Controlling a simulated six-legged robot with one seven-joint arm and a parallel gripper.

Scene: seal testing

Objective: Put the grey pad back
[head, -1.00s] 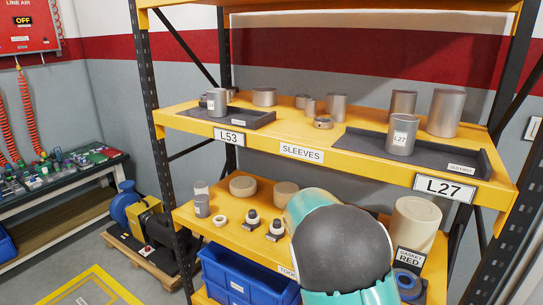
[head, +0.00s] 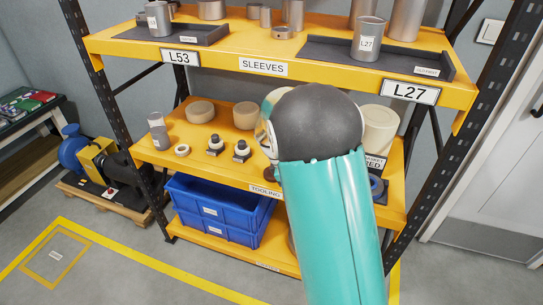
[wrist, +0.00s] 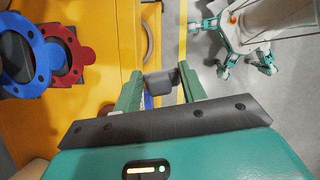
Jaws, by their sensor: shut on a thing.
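In the wrist view, my gripper (wrist: 161,82) has its two green fingers closed on a small dark grey block, which looks like the grey pad (wrist: 160,85). It is held clear of the yellow shelf edge, with the floor behind it. In the head view my own arm hides the gripper and the pad. The middle shelf (head: 222,172), labelled TOOLING, carries two tan discs (head: 200,111), a white ring (head: 182,150) and two black-and-white knobbed pieces (head: 215,145). I cannot tell where the pad's own place is.
Blue and red gaskets (wrist: 62,45) lie at the left in the wrist view. A large cream cylinder (head: 381,128) stands at the shelf's right end. Blue bins (head: 215,208) sit below. The upper shelf (head: 225,66) holds metal sleeves and dark trays. Floor in front is clear.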

